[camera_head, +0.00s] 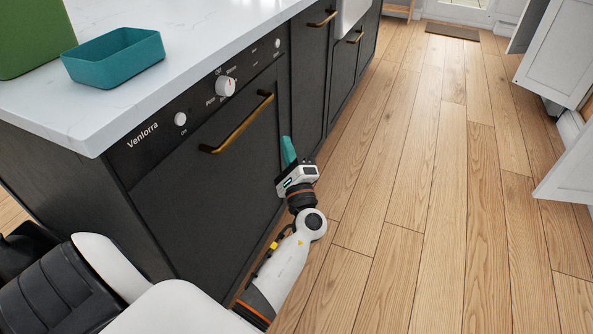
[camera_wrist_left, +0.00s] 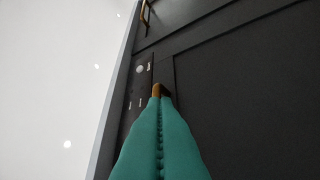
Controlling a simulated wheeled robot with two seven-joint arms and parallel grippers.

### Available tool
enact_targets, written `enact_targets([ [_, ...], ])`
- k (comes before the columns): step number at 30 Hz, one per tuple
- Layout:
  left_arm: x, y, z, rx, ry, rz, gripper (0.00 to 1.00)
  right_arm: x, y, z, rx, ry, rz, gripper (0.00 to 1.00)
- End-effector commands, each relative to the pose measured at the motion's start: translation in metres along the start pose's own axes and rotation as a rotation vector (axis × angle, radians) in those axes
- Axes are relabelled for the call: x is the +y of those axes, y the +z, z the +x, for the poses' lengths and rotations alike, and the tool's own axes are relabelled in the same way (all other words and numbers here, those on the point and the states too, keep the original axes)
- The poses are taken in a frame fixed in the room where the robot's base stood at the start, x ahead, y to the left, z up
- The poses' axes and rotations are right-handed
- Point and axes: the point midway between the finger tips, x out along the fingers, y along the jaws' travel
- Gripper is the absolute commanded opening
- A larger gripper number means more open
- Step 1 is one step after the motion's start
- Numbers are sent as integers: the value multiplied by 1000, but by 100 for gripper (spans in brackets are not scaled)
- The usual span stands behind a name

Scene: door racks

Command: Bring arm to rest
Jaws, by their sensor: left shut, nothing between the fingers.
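My left arm reaches forward from the bottom of the head view. Its gripper (camera_head: 288,150), with teal fingers, is in front of the dark dishwasher door (camera_head: 215,185), to the right of and below the brass handle (camera_head: 240,125). In the left wrist view the teal fingers (camera_wrist_left: 160,110) are together with nothing between them. The handle (camera_wrist_left: 162,90) shows just past their tips there. In the head view the fingertips look apart from the handle. The dishwasher door looks shut. My right gripper is not in view.
A white countertop (camera_head: 130,100) above the dishwasher holds a teal tray (camera_head: 115,60) and a green box (camera_head: 35,35). Dark cabinets (camera_head: 310,70) continue to the right. White doors (camera_head: 570,50) stand open at the far right. The wooden floor (camera_head: 430,180) between is clear.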

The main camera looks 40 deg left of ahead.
Motion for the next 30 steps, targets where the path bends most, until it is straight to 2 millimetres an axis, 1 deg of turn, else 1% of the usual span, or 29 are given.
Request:
enact_targets([
  [1, -1, 1, -12, -4, -2, 1, 0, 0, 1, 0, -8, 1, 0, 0],
  [3, -1, 1, -25, -3, -2, 0, 0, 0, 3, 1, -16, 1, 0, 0],
  [6, -1, 2, -39, -2, -1, -1, 0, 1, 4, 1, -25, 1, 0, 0],
  [9, -1, 1, -48, -1, -1, -1, 0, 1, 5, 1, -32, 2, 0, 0],
  [12, -1, 2, -51, -1, -1, -1, 0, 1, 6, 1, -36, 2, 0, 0],
  [17, -1, 2, -52, -2, -2, -3, 0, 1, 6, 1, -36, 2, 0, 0],
  [20, -5, 0, -54, -13, -25, -34, 0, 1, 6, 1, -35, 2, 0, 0],
  [23, -15, -2, -58, -47, -96, -132, 0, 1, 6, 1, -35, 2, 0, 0],
  [26, -28, -4, -68, -107, -211, -297, 0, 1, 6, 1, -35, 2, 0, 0],
  [30, -40, 2, -91, -213, -406, -570, 0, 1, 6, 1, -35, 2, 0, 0],
])
